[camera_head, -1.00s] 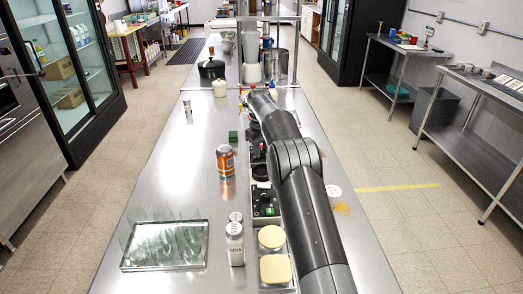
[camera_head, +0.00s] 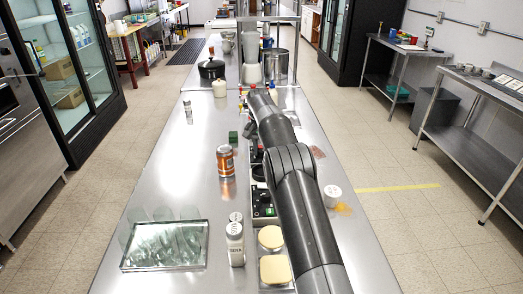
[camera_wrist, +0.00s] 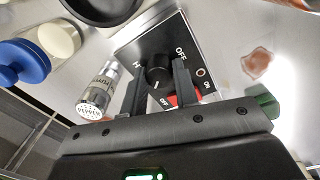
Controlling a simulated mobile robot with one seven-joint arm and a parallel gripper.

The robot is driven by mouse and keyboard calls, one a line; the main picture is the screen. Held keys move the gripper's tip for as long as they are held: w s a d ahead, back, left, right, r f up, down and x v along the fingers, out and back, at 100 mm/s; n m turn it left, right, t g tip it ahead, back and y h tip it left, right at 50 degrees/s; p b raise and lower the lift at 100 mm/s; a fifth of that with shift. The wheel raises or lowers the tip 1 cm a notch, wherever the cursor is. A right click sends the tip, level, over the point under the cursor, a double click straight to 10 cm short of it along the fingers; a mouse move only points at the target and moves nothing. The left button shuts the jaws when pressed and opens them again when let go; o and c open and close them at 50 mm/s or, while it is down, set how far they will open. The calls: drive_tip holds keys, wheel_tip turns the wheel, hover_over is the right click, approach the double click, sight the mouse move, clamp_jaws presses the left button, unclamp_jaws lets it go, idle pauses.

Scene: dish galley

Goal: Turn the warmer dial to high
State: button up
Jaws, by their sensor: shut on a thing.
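The warmer dial (camera_wrist: 158,70) is a black round knob on a dark control panel (camera_wrist: 132,50) in the wrist view. White lettering beside it reads OFF, with an H partly hidden by a finger. A pale mark shows on the knob's lower edge. My gripper (camera_wrist: 158,84) has one finger on each side of the knob and is shut on it. A red switch (camera_wrist: 187,98) with ON and OFF labels sits on the same panel, close to the right finger. In the head view my arm hides the gripper and dial.
A pepper shaker (camera_wrist: 97,92) stands close left of the panel, near a blue-lidded jar (camera_wrist: 24,62). A green object (camera_wrist: 262,107) lies right of the gripper. In the head view, an orange can (camera_head: 225,161) and glass tray (camera_head: 165,262) stand left of my arm.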

drive_tip(key=m, duration=0.7)
drive_tip(key=shift+r, duration=0.1)
drive_tip(key=m, duration=0.6)
drive_tip(key=shift+y, duration=0.3)
drive_tip(key=shift+m, duration=0.4)
drive_tip(key=o, duration=1)
drive_tip(key=r, duration=0.4)
drive_tip(key=shift+d+r, duration=0.15)
drive_tip(key=shift+d, duration=0.15)
drive_tip(key=s+d+r, duration=0.4)
drive_tip(key=d+r, duration=0.2)
drive_tip(key=d, duration=0.4)
drive_tip(key=shift+s+r, duration=0.3)
drive_tip(key=shift+s, duration=0.1)
